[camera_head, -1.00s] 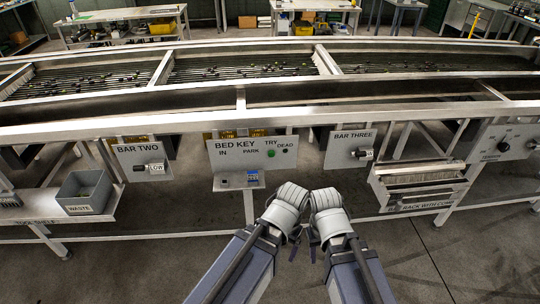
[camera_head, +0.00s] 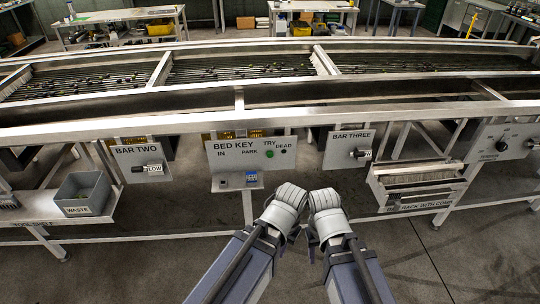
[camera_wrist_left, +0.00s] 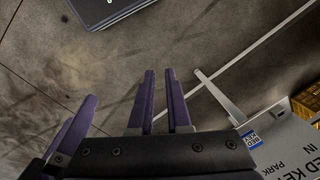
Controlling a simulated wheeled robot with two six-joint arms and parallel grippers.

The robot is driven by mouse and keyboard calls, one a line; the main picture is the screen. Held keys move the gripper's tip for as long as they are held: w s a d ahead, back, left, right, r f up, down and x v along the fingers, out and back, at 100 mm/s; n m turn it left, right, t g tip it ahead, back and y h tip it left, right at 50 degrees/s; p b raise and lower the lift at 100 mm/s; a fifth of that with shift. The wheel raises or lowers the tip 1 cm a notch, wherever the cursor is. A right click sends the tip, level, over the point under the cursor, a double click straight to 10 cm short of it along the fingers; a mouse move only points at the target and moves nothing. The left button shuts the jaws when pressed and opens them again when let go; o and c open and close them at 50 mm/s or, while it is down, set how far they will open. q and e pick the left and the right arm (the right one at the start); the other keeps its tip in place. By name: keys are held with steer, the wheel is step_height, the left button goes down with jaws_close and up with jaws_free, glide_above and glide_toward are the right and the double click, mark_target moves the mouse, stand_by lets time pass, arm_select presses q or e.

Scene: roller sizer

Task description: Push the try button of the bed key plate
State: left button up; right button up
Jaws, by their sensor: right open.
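The bed key plate (camera_head: 230,158) is a pale panel on the front of the machine, marked IN, PARK, TRY and DEAD. The try button (camera_head: 270,153) is a green round button under TRY. A dark round spot (camera_head: 284,151) sits under DEAD. A small ledge below holds a blue tag (camera_head: 251,177). Part of the plate shows in the left wrist view (camera_wrist_left: 285,150). My left gripper (camera_wrist_left: 161,72) has a narrow gap between its purple fingers, with bare floor behind. My right gripper (camera_head: 311,243) is in front of and below the plate, its fingers mostly hidden by the wrist. Neither touches the plate.
The bar two plate (camera_head: 128,165) is to the left and the bar three plate (camera_head: 340,158) to the right. A grey waste bin (camera_head: 84,191) stands on the tool shelf. A comb rack (camera_head: 420,190) juts out at the right. Open floor lies below the machine.

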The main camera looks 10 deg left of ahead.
arm_select(q)
jaws_close()
stand_by(0.8)
